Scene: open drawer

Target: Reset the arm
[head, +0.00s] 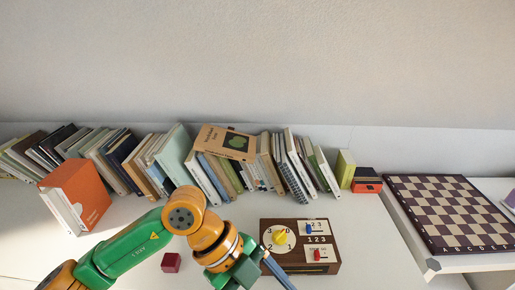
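My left arm, green and orange, comes in from the lower left. Its wrist end reaches the bottom edge of the head view, left of a brown wooden box (300,245) with dials. The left gripper (277,270) is only partly in view there, with a slim blue-grey part beside the box's lower left corner. Whether its fingers are open or shut cannot be made out, and I see nothing held. My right gripper is not in view. No drawer shows clearly.
A dark red cube (171,262) lies on the white surface (375,262) near my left forearm. An orange-and-white book or binder (84,196) stands at left. A long row of books (215,175) lines the back. A chessboard (450,212) is at right. The surface right of the box is clear.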

